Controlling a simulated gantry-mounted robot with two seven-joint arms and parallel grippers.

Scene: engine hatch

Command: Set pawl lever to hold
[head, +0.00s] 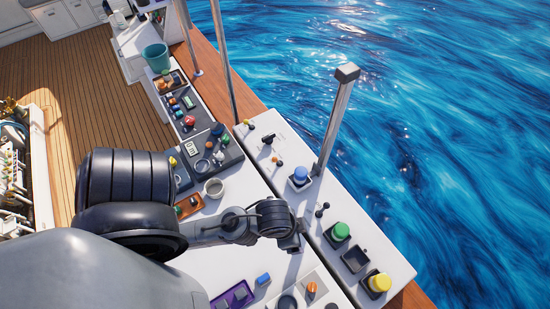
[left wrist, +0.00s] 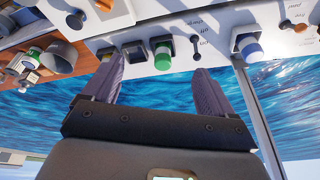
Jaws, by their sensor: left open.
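A small dark lever with ball ends (head: 322,210) stands on the white side panel (head: 305,215) between the green and blue knobs. It also shows in the left wrist view (left wrist: 196,46), just beyond my right-hand finger there. Another dark lever (head: 268,139) sits farther along the panel. In the head view the left gripper (head: 293,243) is beside the panel's inner edge, partly hidden by the wrist.
On the panel are a blue knob (head: 300,174), a green knob (head: 340,232), a black square recess (head: 355,259) and a yellow knob (head: 378,282). A metal post (head: 335,120) rises beside the blue knob. A grey cup (head: 214,188) and trays crowd the inner counter. Water lies beyond.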

